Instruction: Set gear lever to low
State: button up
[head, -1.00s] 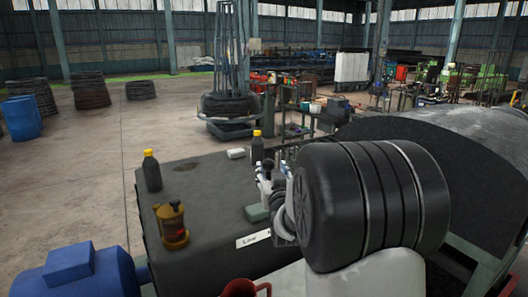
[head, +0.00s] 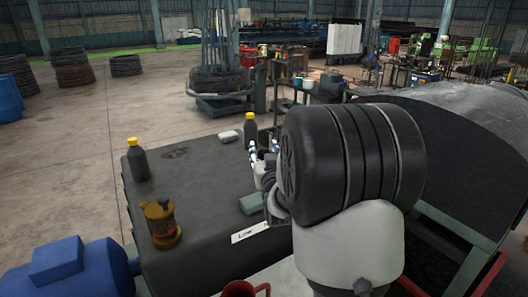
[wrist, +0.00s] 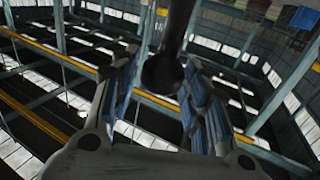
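My gripper (head: 262,162) is at the gearbox top, left of my large black wrist joint, and is partly hidden by it. In the wrist view, my gripper (wrist: 163,85) has its two blue-padded fingers apart. A dark rounded knob on a shaft, apparently the gear lever (wrist: 163,70), sits between them. I cannot tell whether the pads touch it. In the head view the lever is hidden behind my gripper and arm. A white label plate (head: 250,232) with "Low" lettering lies on the dark housing (head: 195,200), its right end covered by my arm.
On the housing stand a brown oiler can (head: 161,223), two yellow-capped bottles (head: 138,160) (head: 250,131), a white block (head: 228,136) and a grey-green block (head: 252,203). A blue motor (head: 75,270) is at front left. A large drum (head: 450,120) is at right.

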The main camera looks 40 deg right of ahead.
grip_shut()
dwell(0.3)
jog(key=shift+w, duration=0.1)
jog(key=b, duration=0.1)
jog(key=a+b, duration=0.1)
jog(key=b, duration=0.1)
jog(key=shift+a+f+n, duration=0.2)
jog(key=shift+f+n, duration=0.1)
jog(key=shift+n, duration=0.1)
jog(key=a+f+n+t+b, duration=0.1)
jog(key=a+f+n+b, duration=0.1)
jog(key=a+b, duration=0.5)
jog(key=n+b, duration=0.1)
jog(key=b, duration=0.2)
jog(key=shift+w+n+t+b, duration=0.2)
jog(key=shift+n+t+b, duration=0.1)
jog(key=shift+t+b, duration=0.1)
jog(key=shift+a+f, duration=0.1)
